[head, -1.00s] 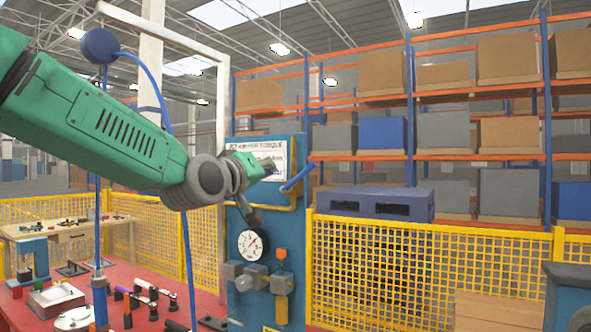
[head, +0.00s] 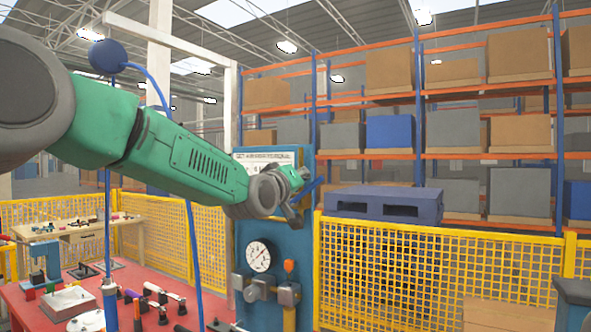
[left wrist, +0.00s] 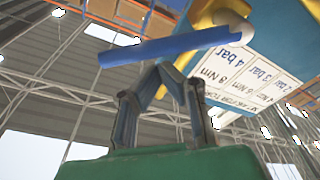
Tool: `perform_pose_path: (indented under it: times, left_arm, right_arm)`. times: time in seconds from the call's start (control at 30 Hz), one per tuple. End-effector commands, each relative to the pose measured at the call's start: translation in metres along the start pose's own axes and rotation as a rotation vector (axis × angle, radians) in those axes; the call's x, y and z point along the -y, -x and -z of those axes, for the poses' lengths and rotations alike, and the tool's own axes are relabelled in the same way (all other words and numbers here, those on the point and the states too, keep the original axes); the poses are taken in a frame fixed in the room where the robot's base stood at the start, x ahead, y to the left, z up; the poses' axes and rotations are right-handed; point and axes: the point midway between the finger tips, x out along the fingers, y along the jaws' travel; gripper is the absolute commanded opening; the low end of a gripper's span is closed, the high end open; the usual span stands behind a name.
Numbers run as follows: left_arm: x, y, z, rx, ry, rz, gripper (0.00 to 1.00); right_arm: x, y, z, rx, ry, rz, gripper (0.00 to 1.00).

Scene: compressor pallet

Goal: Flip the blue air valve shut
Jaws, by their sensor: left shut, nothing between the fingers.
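The blue air valve's lever (head: 312,186) sticks out at a slant, up and to the right, from the upper right of the blue panel (head: 272,232). In the left wrist view the blue lever (left wrist: 165,47) lies across the picture in front of a yellow pipe (left wrist: 207,14). My left gripper (head: 295,216) is at the panel's upper right, close to the lever and partly covering it. In the left wrist view its fingers (left wrist: 168,68) meet at the tips, shut and empty, just beside the lever; I cannot tell whether they touch it. My right gripper is not in view.
A round gauge (head: 259,256) and an orange-topped fitting (head: 289,267) are lower on the panel. Yellow mesh fencing (head: 400,270) stands to the right. A red table (head: 30,306) with tools is at lower left. A blue hose (head: 190,220) hangs left of the panel.

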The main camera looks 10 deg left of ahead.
Motion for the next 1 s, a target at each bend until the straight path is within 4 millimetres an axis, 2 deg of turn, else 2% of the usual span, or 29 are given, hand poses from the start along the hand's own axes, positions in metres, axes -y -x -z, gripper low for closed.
perform_pose_path:
  times: [0.2,1.0]
  left_arm:
    - [0.0,0.004,-0.011,0.0,-0.001,0.001,0.0]
    - [0.0,0.005,-0.018,0.0,-0.077,-0.009,0.0]
  right_arm:
    - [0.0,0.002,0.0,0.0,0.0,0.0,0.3]
    - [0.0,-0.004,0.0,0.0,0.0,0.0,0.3]
